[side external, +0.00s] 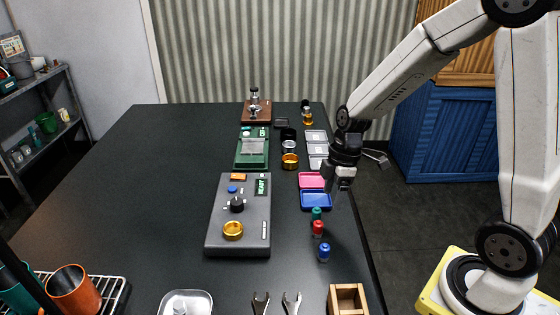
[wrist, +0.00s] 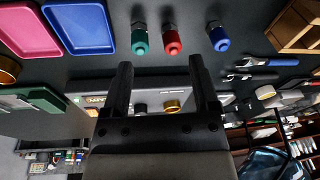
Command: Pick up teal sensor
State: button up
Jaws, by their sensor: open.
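The teal sensor (side external: 316,213) is a small upright cylinder with a teal cap, standing on the dark table near its right edge. In the wrist view it shows at the top (wrist: 140,42), left of a red sensor (wrist: 171,42) and a blue one (wrist: 218,40). My gripper (side external: 342,186) is above the table edge, up and right of the teal sensor in the side view. In the wrist view my gripper (wrist: 160,65) has its fingers wide apart with nothing between them, and the teal sensor appears beyond the fingertips, apart from them.
A blue tray (side external: 316,201) and a pink tray (side external: 311,181) lie just behind the teal sensor. The grey brewer base (side external: 219,205) stands to the left. Wrenches (side external: 291,302) and a wooden box (side external: 347,300) lie in front.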

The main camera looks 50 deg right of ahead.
aim_at(317, 210)
jog(key=w+n, duration=0.1)
jog(key=n, duration=0.1)
jog(key=w+d+n+y, duration=0.1)
jog(key=n, duration=0.1)
jog(key=w+d+n+y, duration=0.1)
jog(key=n, duration=0.2)
jog(key=shift+w, duration=0.2)
jog(key=shift+x, duration=1.3)
jog(key=shift+a, duration=0.1)
jog(key=shift+x, duration=2.55)
jog(key=shift+s+a, duration=0.1)
grip_shut()
